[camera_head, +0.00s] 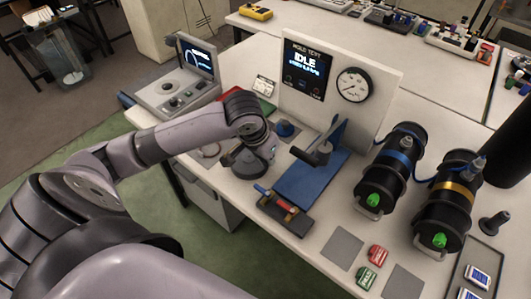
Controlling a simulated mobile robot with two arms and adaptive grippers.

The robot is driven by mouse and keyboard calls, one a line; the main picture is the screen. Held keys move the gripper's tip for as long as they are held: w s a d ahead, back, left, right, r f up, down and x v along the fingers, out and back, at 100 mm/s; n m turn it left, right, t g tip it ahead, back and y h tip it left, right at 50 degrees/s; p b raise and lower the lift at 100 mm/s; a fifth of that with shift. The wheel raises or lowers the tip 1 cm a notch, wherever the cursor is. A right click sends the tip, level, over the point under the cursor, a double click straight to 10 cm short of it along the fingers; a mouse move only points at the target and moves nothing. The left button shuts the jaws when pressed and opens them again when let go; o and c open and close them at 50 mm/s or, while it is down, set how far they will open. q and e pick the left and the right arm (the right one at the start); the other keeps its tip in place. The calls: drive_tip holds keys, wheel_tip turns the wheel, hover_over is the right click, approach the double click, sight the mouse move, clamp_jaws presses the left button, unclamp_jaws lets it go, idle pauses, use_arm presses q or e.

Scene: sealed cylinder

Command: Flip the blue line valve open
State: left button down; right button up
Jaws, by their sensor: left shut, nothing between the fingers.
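A black cylinder with a blue band (397,160) lies tilted on the right of the bench, with a grey fitting (407,143) and a blue hose at its upper end. A second black cylinder with a yellow band (457,188) lies right of it, also with a hose. I cannot tell which small part is the blue line valve or how it is set. My left gripper (254,166) is at the end of the arm, low over the bench, left of the blue fixture. It is shut and empty; the wrist partly hides it. My right gripper is not in view.
A blue fixture (305,180) with an upright plate stands mid-bench, before a panel with a dial gauge (354,85). Red (378,255) and green (366,277) tags lie front right, near grey pads.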

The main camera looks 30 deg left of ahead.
sight(262, 190)
use_arm(q)
drive_tip(key=shift+w+a+r, duration=0.1)
drive_tip(key=shift+a+r, duration=0.15)
drive_tip(key=shift+r, duration=0.1)
drive_tip(key=x, duration=0.9)
drive_tip(key=shift+f+p, duration=0.15)
drive_tip(key=shift+p, duration=0.25)
drive_tip(key=shift+f, duration=0.35)
drive_tip(key=s+p, duration=0.1)
drive_tip(key=s, duration=0.1)
drive_tip(key=shift+s+a, duration=0.15)
drive_tip(key=shift+s, duration=0.1)
drive_tip(key=shift+s+p, duration=0.35)
drive_tip(key=shift+s, duration=0.3)
drive_tip(key=shift+w, duration=0.15)
